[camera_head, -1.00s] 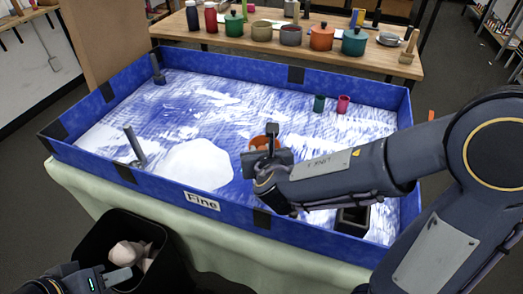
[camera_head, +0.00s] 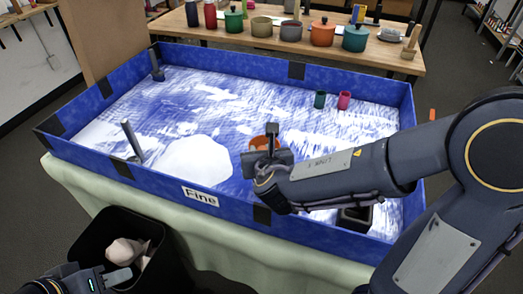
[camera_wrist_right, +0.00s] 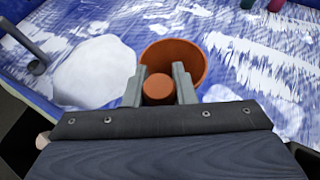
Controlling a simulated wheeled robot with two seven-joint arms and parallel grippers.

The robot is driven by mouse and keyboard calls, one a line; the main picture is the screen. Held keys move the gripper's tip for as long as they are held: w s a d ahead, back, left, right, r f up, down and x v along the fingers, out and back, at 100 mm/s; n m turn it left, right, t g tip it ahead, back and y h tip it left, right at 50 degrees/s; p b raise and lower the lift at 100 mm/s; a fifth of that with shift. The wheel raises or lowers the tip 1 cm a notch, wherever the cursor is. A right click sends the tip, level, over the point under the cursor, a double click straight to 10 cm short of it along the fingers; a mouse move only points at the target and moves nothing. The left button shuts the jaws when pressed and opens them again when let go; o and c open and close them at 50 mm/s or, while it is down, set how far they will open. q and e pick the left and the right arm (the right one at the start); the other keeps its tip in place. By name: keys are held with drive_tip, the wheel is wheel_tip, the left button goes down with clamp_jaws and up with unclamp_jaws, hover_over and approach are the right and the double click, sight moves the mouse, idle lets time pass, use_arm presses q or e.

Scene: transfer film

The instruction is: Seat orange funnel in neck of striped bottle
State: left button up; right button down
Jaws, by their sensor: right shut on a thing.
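The orange funnel (camera_head: 262,143) is over the tray's middle in the head view, mostly hidden behind my right gripper. In the right wrist view its wide round orange part (camera_wrist_right: 190,57) shows just beyond the fingers, and a smaller round orange part (camera_wrist_right: 157,88) sits between them. My right gripper (camera_head: 270,150) is shut on this smaller part; the fingers also show in the wrist view (camera_wrist_right: 158,86). My left gripper (camera_head: 118,278) is at the bottom left by a black bin, and its jaw opening is unclear. I cannot make out a striped bottle in either view.
The blue-walled tray (camera_head: 90,162) holds a white mound (camera_head: 192,162), a grey upright tool (camera_head: 132,142), a green cup (camera_head: 320,99), a pink cup (camera_head: 344,99) and a dark box (camera_head: 356,217). The black bin (camera_head: 85,240) stands in front. Pots line the back table.

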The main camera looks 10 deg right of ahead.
drive_tip(key=c, duration=1.1)
unclamp_jaws()
drive_tip(key=p+v, duration=0.1)
drive_tip(key=v, duration=0.6)
drive_tip(key=shift+s+r, duration=0.15)
drive_tip(key=shift+s, duration=0.25)
drive_tip(key=s+d+f+m+g+h, duration=0.1)
drive_tip(key=s+d+f+m+g, duration=0.2)
drive_tip(key=d+m, duration=0.45)
drive_tip(key=s+d+f+m+g+h, duration=0.1)
drive_tip(key=s+d+m+g, duration=0.2)
drive_tip(key=s+d+m, duration=0.5)
drive_tip(key=s+a+m+y, duration=0.2)
drive_tip(key=m, duration=0.5)
drive_tip(key=s+a+r+m+y, duration=0.1)
drive_tip(key=s+a+m+y, duration=0.1)
drive_tip(key=m, duration=0.5)
drive_tip(key=s+a+r+m+g+y, duration=0.1)
drive_tip(key=s+a+m+y, duration=0.1)
drive_tip(key=m, duration=0.5)
drive_tip(key=shift+a+r+y+p, duration=0.1)
drive_tip(key=shift+a+y+p, duration=0.25)
drive_tip(key=shift+a, duration=0.3)
